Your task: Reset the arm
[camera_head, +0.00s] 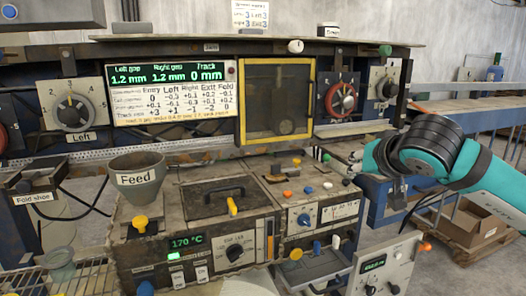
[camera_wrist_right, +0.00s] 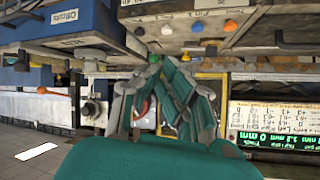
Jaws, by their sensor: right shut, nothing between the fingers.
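My right arm (camera_head: 430,150), teal with a black ringed joint, comes in from the right in the head view and reaches toward the right part of the machine. In the right wrist view, which is upside down, my right gripper (camera_wrist_right: 165,75) is shut and empty in front of the machine. I cannot tell whether it touches anything. My left arm and left gripper are not in view.
The machine carries a display (camera_head: 170,90), a yellow-framed window (camera_head: 277,100), a left dial (camera_head: 73,112) and a red dial (camera_head: 341,99). A Feed funnel (camera_head: 136,178) and control boxes (camera_head: 225,245) stand in front. A cardboard box (camera_head: 474,222) lies right.

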